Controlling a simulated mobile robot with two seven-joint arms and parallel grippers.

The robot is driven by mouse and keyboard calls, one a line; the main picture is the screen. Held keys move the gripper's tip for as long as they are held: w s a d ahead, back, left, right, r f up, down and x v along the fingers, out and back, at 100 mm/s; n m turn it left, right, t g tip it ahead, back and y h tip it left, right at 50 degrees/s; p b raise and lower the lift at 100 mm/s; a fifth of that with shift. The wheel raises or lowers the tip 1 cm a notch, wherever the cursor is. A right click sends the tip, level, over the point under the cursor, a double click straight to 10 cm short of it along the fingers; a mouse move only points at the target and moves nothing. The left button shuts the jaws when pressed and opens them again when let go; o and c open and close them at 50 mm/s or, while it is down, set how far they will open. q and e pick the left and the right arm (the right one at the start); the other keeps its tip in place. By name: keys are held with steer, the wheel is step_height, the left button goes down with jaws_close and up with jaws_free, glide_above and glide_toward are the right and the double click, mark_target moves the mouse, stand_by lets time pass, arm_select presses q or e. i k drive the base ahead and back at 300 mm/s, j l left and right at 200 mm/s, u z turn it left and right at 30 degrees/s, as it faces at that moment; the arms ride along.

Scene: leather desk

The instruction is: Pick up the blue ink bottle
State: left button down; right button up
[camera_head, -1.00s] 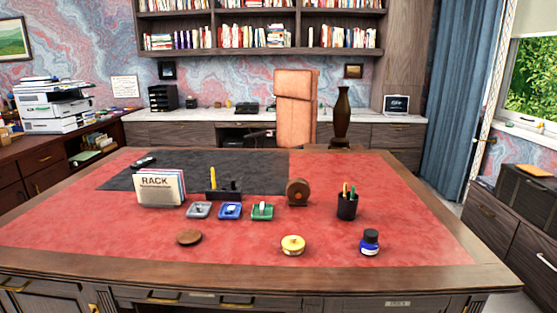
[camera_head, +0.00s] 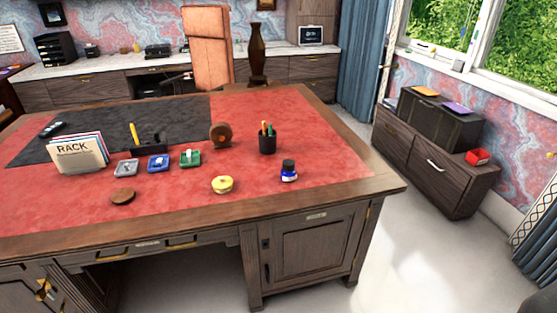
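The blue ink bottle (camera_head: 289,172) stands upright on the red leather top of the desk (camera_head: 330,140), near its front right part. It has a dark cap and a blue body with a pale label. Nothing touches it. Neither of my grippers shows in the head view.
A yellow round tin (camera_head: 222,185) stands left of the bottle, and a black pen cup (camera_head: 267,143) stands behind it. A brown disc (camera_head: 123,197), small trays (camera_head: 158,163) and a card rack (camera_head: 80,154) are farther left. The floor (camera_head: 400,265) right of the desk is clear.

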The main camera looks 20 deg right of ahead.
mark_target(287, 176)
steer(key=i+l, duration=0.1)
steer(key=i, duration=0.45)
steer(key=i+l, duration=0.15)
steer(key=i, duration=0.4)
steer(key=z, duration=1.15)
